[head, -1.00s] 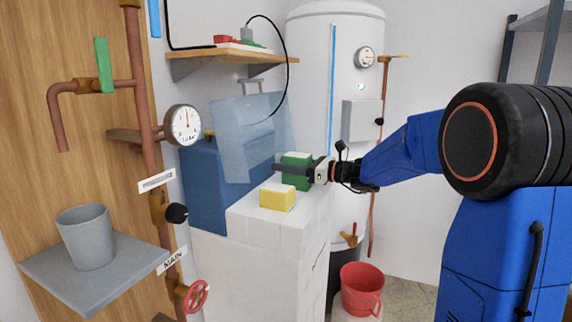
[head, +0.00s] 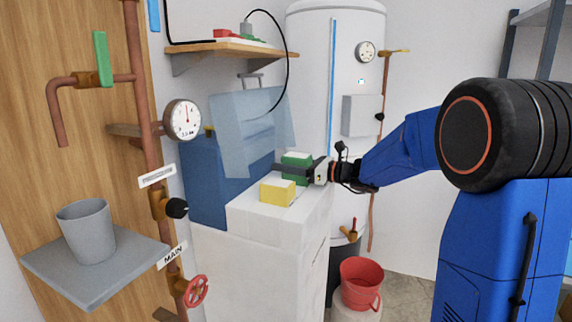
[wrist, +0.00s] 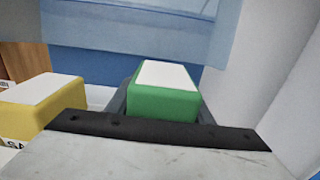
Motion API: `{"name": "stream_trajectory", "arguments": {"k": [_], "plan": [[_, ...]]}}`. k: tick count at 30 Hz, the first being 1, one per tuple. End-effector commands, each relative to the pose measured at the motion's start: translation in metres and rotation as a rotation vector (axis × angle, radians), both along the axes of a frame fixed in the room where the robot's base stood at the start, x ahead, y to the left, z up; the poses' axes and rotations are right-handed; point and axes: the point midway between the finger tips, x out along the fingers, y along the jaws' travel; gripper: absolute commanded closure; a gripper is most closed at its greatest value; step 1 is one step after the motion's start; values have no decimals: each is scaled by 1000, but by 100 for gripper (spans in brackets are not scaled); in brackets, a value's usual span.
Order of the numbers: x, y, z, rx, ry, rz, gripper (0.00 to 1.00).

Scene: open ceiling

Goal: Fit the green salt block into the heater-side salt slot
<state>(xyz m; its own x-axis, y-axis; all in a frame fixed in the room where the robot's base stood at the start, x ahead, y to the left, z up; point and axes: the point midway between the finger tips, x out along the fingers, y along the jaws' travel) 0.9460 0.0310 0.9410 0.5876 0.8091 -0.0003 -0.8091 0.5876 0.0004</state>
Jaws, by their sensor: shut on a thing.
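The green salt block (head: 298,181) is at the heater end of the white cabinet top, behind the yellow block (head: 277,193). My gripper (head: 298,171) reaches in from the right and is shut on the green block. The wrist view shows the green block (wrist: 163,102) with its white top face, roughly upright beyond the dark finger bar. The yellow block (wrist: 38,103) stands apart to its left. The heater-side slot is hidden by the block and gripper. I cannot tell whether the block's lower part is inside it.
A translucent raised lid (head: 250,130) and blue tank (head: 205,185) stand just behind and left of the blocks. The white heater (head: 310,80) rises behind. A red bucket (head: 361,283) is below right. A wall shelf (head: 235,48) hangs above.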

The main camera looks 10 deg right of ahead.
Motion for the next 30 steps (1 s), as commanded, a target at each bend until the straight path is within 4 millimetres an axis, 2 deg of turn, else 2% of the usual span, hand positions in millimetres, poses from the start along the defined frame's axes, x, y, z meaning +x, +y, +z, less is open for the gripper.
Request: {"name": "stream_trajectory", "arguments": {"k": [13, 14, 16, 25, 30], "plan": [[0, 0, -5, 2, -3, 0, 100], [0, 0, -5, 1, -3, 0, 48], [0, 0, -6, 1, -2, 0, 32], [0, 0, -8, 0, 3, 0, 31], [0, 0, 2, -1, -1, 0, 31]]}}
